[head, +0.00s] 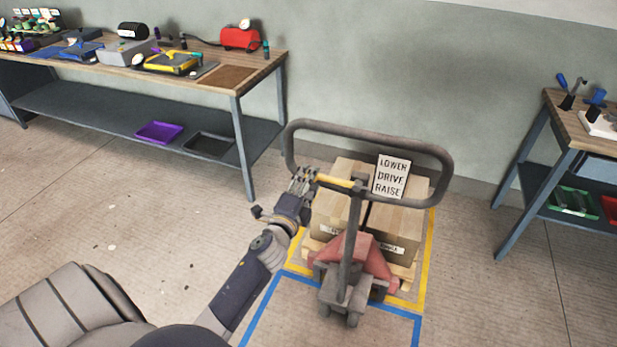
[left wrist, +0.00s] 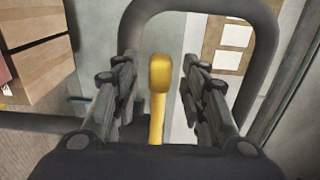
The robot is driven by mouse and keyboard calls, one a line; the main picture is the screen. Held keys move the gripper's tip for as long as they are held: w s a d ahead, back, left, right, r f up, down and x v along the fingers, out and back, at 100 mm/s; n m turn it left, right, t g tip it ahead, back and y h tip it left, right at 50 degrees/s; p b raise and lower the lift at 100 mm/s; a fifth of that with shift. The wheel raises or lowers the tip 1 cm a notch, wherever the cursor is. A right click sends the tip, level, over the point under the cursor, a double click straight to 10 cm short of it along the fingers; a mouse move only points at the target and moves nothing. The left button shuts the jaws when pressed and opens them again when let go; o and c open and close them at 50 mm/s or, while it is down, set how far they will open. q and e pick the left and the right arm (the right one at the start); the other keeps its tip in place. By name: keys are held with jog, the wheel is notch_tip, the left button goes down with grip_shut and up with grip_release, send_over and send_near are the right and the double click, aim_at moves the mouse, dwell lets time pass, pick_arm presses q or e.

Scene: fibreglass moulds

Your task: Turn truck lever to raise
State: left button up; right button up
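The pallet truck (head: 346,270) has a grey loop handle (head: 290,150) on an upright column. A yellow lever (head: 335,182) sticks out to the left from the top of the column. A white sign (head: 391,176) reading LOWER, DRIVE, RAISE stands just right of it. My left gripper (head: 303,181) is at the lever's left end, inside the loop's lower left part. In the left wrist view, the yellow lever (left wrist: 158,100) stands between the two open fingers (left wrist: 160,88), with a gap on both sides. My right gripper is not in view.
Cardboard boxes (head: 395,226) sit on a wooden pallet on the truck, within yellow floor tape. Blue tape (head: 262,308) marks the floor in front. A workbench (head: 235,90) with tools stands at the left, another bench (head: 548,140) at the right. The floor at the lower right is clear.

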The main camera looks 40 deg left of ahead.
pick_arm(q)
jog(key=shift+w+a, duration=0.1)
jog(key=shift+w, duration=0.3)
grip_shut()
notch_tip(320, 180, down, 6)
jog(key=d+n+b, duration=0.1)
jog(key=n+b, duration=0.4)
jog(key=shift+w+d+n, duration=0.2)
jog(key=shift+d+n, duration=0.05)
jog(key=shift+n, duration=0.15)
